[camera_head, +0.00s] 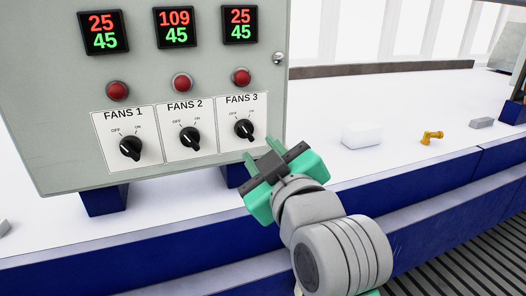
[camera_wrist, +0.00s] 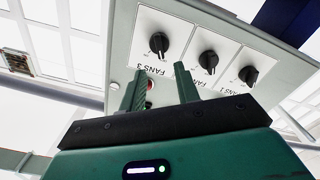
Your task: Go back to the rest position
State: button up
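My gripper (camera_head: 263,157) is in front of the lower right part of the grey control panel (camera_head: 60,120), just below the FANS 3 knob (camera_head: 244,129). In the wrist view my gripper (camera_wrist: 158,82) shows two green fingers standing apart with nothing held between them. The FANS 3 knob also shows in the wrist view (camera_wrist: 159,43), beyond the fingertips and apart from them. The FANS 2 knob (camera_head: 190,138) and the FANS 1 knob (camera_head: 130,147) are to its left in the head view.
Red displays and red lamps (camera_head: 182,83) sit above the knobs. The panel stands on blue feet (camera_head: 104,200). A white block (camera_head: 361,134), a yellow fitting (camera_head: 432,137) and a grey block (camera_head: 481,122) lie on the white surface at right. Blue beams (camera_head: 420,194) run along the front.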

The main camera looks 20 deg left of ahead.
jog(key=s+d+r+m+t+h, duration=0.45)
jog(key=s+d+m+h, duration=0.2)
jog(key=s, duration=0.35)
jog(key=s+d+r+m+t+h, duration=0.45)
jog(key=s+d+m+t, duration=0.2)
jog(key=s+m, duration=0.2)
notch_tip(320, 180, up, 20)
jog(key=n+p, duration=0.1)
jog(key=p, duration=1.9)
jog(key=shift+p, duration=0.3)
jog(key=shift+w, duration=0.1)
